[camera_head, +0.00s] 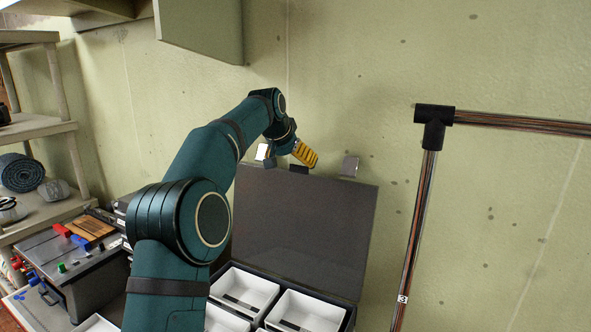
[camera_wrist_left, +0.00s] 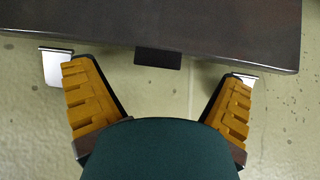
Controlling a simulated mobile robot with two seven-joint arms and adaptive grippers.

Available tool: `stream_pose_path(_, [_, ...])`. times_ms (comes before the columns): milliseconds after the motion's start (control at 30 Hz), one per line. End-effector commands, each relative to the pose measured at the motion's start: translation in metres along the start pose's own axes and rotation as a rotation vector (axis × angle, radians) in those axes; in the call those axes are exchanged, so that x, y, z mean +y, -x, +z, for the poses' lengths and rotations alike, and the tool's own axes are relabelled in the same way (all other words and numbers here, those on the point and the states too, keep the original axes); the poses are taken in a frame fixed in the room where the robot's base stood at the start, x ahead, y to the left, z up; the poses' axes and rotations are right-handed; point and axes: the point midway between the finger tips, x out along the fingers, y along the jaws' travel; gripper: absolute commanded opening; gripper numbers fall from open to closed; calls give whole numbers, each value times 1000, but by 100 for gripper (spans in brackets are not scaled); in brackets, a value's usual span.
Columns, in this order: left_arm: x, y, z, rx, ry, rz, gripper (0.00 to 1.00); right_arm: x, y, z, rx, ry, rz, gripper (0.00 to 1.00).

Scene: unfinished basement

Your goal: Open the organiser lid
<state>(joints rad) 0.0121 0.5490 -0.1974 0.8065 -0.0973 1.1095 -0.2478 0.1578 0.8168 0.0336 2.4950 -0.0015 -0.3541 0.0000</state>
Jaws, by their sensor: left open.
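The organiser lid (camera_head: 300,225) is a dark grey panel that stands raised, close to upright, near the wall. The organiser's base (camera_head: 349,316) is below it, with white compartments (camera_head: 246,288) showing. Two metal latches (camera_head: 349,166) and a dark handle (camera_head: 299,169) sit on the lid's top edge. My left gripper (camera_head: 290,157) is at the lid's top edge, near the left latch. In the left wrist view its yellow-padded fingers (camera_wrist_left: 160,100) are spread apart with nothing between them. The lid's edge (camera_wrist_left: 225,28) and handle (camera_wrist_left: 158,58) lie beyond the fingertips. My right gripper is not in view.
A metal pipe frame (camera_head: 420,220) stands at the right. A grey toolbox (camera_head: 75,265) with coloured items is at the left, beside a shelf (camera_head: 50,130) holding a blue roll. A green cabinet (camera_head: 200,28) hangs above. The wall right of the lid is bare.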

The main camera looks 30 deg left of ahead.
Motion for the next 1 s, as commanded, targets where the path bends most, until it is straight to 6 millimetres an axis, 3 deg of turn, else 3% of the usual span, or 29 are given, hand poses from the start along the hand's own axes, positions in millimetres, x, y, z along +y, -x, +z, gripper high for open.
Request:
stream_pose_path(200, [0, 43, 0, -1, 0, 0, 96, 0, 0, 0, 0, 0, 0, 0])
stream_pose_path(400, [-1, 63, 1, -6, 0, 0, 96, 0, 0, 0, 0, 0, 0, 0])
stream_pose_path(1000, [0, 67, 1, -7, 0, 0, 96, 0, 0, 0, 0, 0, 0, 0])
